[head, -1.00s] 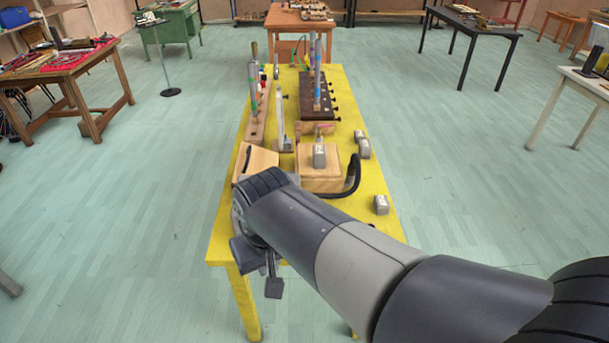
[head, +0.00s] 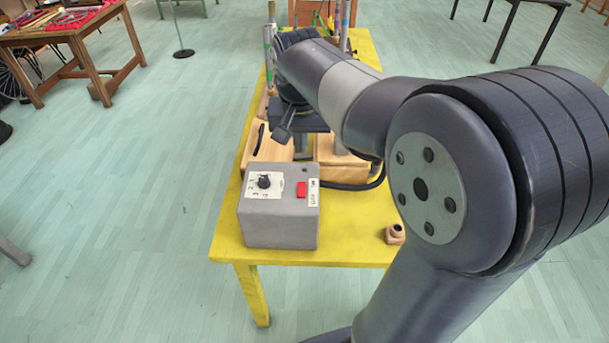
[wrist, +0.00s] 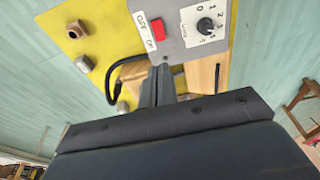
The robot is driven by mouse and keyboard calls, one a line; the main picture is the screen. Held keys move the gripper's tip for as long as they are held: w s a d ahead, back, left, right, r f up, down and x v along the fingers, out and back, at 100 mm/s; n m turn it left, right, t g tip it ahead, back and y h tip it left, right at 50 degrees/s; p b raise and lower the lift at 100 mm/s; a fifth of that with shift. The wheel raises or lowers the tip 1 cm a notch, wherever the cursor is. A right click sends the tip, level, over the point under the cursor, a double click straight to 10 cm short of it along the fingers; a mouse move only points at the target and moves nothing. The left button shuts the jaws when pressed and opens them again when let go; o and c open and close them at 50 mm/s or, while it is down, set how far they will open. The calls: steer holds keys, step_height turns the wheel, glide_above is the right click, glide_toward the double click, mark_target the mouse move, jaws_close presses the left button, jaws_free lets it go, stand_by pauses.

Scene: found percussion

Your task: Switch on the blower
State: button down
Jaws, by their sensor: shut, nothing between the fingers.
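The blower looks to be a grey box (head: 275,225) at the near end of the yellow table. Its top carries a red switch (head: 301,189) and a black dial (head: 264,181) on a white plate. In the wrist view the red switch (wrist: 157,30) sits beside a label reading OFF and ON, with the numbered dial (wrist: 205,25) to its right. I cannot tell which way the switch is set. My gripper (head: 302,152) is beyond the box in the head view. In the wrist view its fingers (wrist: 159,74) are shut and empty, pointing toward the box, apart from the switch.
A black hose (head: 350,186) curves beside a wooden box (head: 340,170). Another wooden piece (head: 268,143) lies behind the grey box. A small holed wooden block (head: 394,234) is at the table's right. Tall tubes stand farther back.

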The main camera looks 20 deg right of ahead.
mark_target(302, 184)
steer(key=shift+f, duration=0.1)
steer(key=p+x, duration=0.1)
steer(key=x, duration=1.3)
